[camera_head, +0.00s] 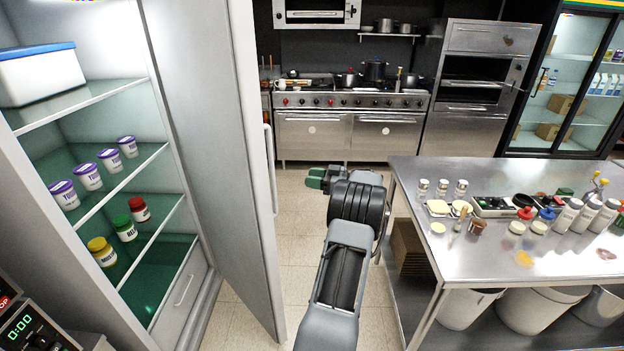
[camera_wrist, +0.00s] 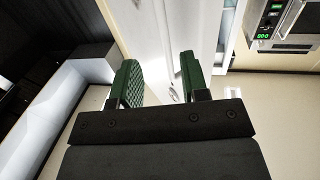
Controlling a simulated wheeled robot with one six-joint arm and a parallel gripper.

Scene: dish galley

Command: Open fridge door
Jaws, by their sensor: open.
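The fridge (camera_head: 185,318) stands at the left in the head view with its inside in sight. Its door (camera_head: 205,130) stands swung out from the right side of the cabinet, and a long pale handle (camera_head: 270,165) runs along the door's right side. My gripper (camera_head: 318,178) is to the right of the door and handle, apart from them in the head view. In the wrist view my gripper (camera_wrist: 160,82) has its two green fingers spread with nothing held between them. A white panel (camera_wrist: 150,35) shows beyond the fingers; I cannot tell its distance.
Yogurt tubs (camera_head: 88,177) and jars (camera_head: 102,251) stand on the fridge shelves. A steel worktable (camera_head: 470,265) with bottles and pans is close on the right. A stove (camera_head: 350,125) stands at the back. Tiled floor (camera_head: 296,240) is clear between door and table.

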